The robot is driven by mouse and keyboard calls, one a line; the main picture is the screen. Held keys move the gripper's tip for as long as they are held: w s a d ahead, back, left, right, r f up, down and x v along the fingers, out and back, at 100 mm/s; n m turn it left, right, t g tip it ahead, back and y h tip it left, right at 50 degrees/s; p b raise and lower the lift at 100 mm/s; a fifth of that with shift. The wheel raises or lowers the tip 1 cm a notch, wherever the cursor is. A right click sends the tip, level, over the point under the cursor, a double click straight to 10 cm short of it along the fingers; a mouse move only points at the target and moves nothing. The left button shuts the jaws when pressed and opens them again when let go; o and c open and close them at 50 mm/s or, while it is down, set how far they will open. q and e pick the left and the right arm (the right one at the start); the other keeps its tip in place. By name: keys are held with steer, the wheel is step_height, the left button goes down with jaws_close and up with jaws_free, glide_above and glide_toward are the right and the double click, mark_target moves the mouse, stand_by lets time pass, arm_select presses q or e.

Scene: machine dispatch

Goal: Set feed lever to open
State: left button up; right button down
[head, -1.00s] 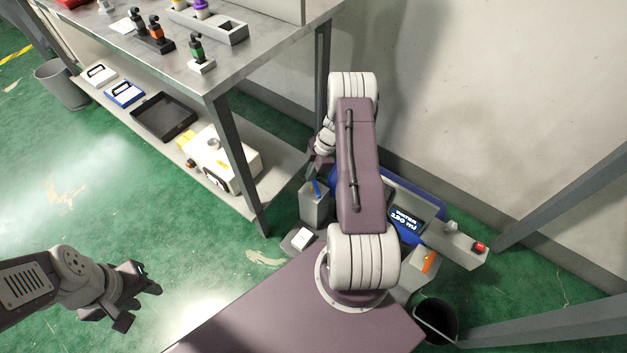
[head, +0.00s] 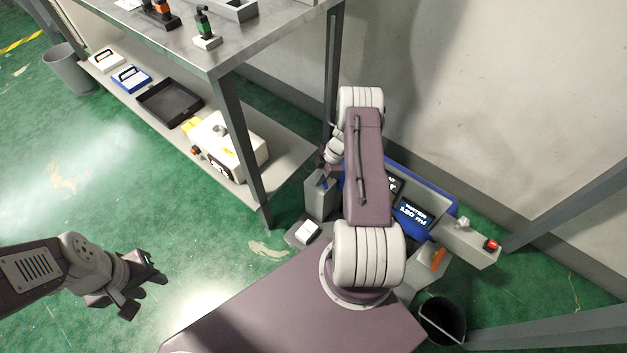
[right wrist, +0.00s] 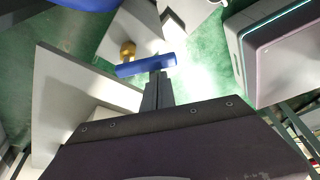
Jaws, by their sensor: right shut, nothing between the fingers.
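A blue lever bar (right wrist: 146,66) with a brass-coloured knob (right wrist: 127,50) beside it shows close up in the right wrist view. In the head view a small blue lever (head: 322,183) sits on a grey box (head: 320,201) at the near left of the machine; no label on it is readable. My right gripper (right wrist: 160,80) is shut and empty, with its tips at the blue bar, seeming to touch it. In the head view that gripper is largely hidden by its own arm. My left gripper (head: 148,288) is open and empty over the floor, far from the machine.
The blue machine has a lit screen (head: 412,214), a red button (head: 491,244) and an orange lever (head: 438,259). A black bin (head: 440,318) stands at the near right. A workbench (head: 222,60) with a lower shelf stands at the left. Green floor lies open at left.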

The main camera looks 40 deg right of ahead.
mark_target(326, 182)
steer(key=shift+d, duration=0.2)
steer(key=shift+s+d+n+b, duration=0.1)
steer(key=shift+s+n+b, duration=0.05)
steer(key=shift+n+b, duration=0.25)
steer(key=shift+s+d+f+n+g+b, duration=0.2)
steer(key=shift+d+n+g+b, duration=0.2)
steer(key=shift+n+b, duration=0.45)
steer(key=shift+s+d+r+n+g+b, duration=0.1)
steer(key=shift+d+n+g+b, duration=0.15)
steer(key=shift+n, duration=0.35)
steer(key=shift+s+d+n+g+b, duration=0.15)
steer(key=shift+n+b, duration=0.15)
steer(key=shift+n, duration=0.25)
steer(key=shift+d+r, duration=0.1)
steer(key=shift+d, duration=0.25)
steer(key=shift+d+b, duration=0.25)
steer(key=shift+b, duration=0.05)
